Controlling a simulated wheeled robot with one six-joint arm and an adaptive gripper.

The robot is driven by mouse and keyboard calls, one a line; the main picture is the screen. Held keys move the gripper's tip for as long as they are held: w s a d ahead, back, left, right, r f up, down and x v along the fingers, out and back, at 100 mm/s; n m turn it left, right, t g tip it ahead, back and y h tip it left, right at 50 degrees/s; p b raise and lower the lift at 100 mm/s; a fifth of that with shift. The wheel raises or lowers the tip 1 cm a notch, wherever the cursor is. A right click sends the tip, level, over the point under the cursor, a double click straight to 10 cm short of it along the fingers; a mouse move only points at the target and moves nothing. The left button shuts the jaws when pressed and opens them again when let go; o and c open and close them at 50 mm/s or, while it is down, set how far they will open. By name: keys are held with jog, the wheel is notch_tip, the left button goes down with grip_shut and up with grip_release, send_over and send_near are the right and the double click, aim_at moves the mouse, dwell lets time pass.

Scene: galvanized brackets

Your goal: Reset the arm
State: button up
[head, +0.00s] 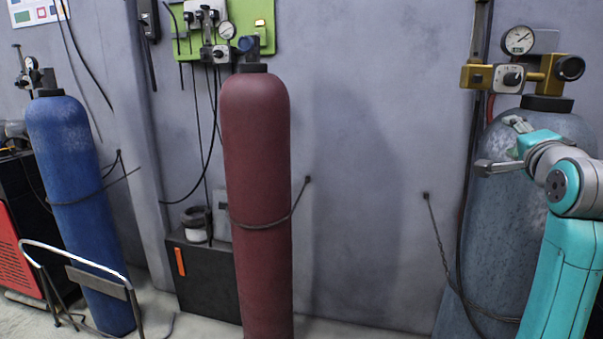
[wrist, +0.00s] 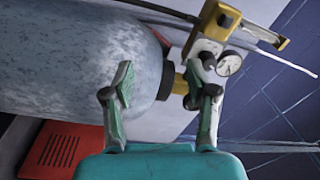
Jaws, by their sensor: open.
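My gripper (head: 497,148) is in front of the grey gas cylinder at the right of the head view, near its shoulder. In the wrist view my gripper (wrist: 162,97) shows two fingers spread apart with nothing between them. The grey cylinder (wrist: 75,60) and its brass valve and gauge lie behind the fingers there. My teal arm comes in from the lower right of the head view. The grey cylinder (head: 490,240) is partly hidden by the arm. I cannot tell how far the fingers are from it.
A dark red cylinder (head: 258,200) stands in the middle, and a blue cylinder (head: 75,170) leans at the left. A brass regulator (head: 520,75) sits atop the grey cylinder. A black box (head: 207,280) stands by the wall.

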jog(key=a+f+n, duration=0.1)
jog(key=a+f, duration=0.1)
jog(key=f, duration=0.6)
jog(key=a+f+n, duration=0.1)
jog(key=a+f, duration=0.1)
jog(key=f, duration=0.6)
jog(key=s+a+f+n+y, duration=0.15)
jog(key=s+a+f, duration=0.3)
jog(key=f, duration=0.45)
jog(key=s+a+f+n+g, duration=0.1)
jog(key=s+a+f+n, duration=0.3)
jog(key=f, duration=0.6)
jog(key=s+a+f+n+y, duration=0.1)
jog(key=s+a+f, duration=0.2)
jog(key=s+f, duration=0.45)
jog(key=s+a+f+n+y, duration=0.15)
jog(key=s+a+f, duration=0.25)
jog(key=s+f, duration=0.45)
jog(key=s+a+n+g+y, duration=0.1)
jog(key=s+a+n, duration=0.1)
jog(key=s, duration=1.2)
jog(key=s+a+n+g, duration=0.1)
jog(key=s+a+n, duration=0.2)
jog(key=s, duration=1.2)
jog(key=n, duration=0.2)
jog(key=shift+a+n+y, duration=0.25)
jog(key=shift+n+y, duration=0.05)
jog(key=shift+y, duration=0.1)
